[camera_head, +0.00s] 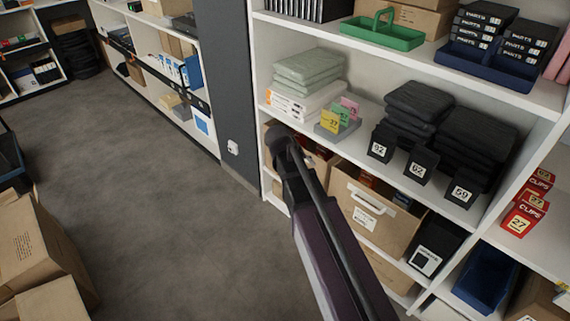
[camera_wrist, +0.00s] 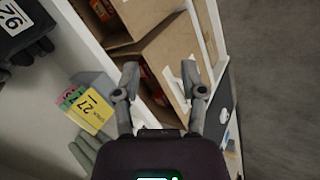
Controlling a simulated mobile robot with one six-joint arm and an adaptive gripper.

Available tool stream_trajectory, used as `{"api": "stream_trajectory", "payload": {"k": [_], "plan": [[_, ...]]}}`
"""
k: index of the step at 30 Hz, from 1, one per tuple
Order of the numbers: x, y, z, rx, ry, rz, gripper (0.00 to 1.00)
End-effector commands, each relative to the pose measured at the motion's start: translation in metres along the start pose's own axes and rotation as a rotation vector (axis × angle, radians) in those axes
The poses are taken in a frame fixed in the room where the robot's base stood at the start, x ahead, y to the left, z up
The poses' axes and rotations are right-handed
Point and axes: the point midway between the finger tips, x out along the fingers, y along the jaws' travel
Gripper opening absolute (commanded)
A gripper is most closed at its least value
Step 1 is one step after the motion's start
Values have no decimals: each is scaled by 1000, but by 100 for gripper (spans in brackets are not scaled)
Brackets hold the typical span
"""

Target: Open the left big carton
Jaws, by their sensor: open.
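The left big carton (camera_wrist: 172,52), brown cardboard, sits on the lower shelf level in the wrist view. It also shows partly in the head view (camera_head: 321,168), where my arm hides much of it. Its top looks at least partly open, with a dark gap and something red visible beside a brown panel. My gripper (camera_wrist: 159,67) is open and empty, its two fingers spread over the carton's near part; I cannot tell whether they touch it. A second big carton (camera_head: 362,212) with a white label stands to its right in the head view, red items inside.
A dark post (camera_head: 226,85) stands left of the shelf. Grey floor (camera_head: 180,200) is free; open cartons (camera_head: 35,250) lie at lower left.

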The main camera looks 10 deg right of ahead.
Motion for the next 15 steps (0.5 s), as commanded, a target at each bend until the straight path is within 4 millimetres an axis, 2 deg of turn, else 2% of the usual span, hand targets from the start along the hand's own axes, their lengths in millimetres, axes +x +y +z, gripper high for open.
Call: {"api": "stream_trajectory", "payload": {"k": [1,15], "plan": [[17,-11,-11,-12,10,27,54],[71,-52,-83,-112,100,279,54]]}}
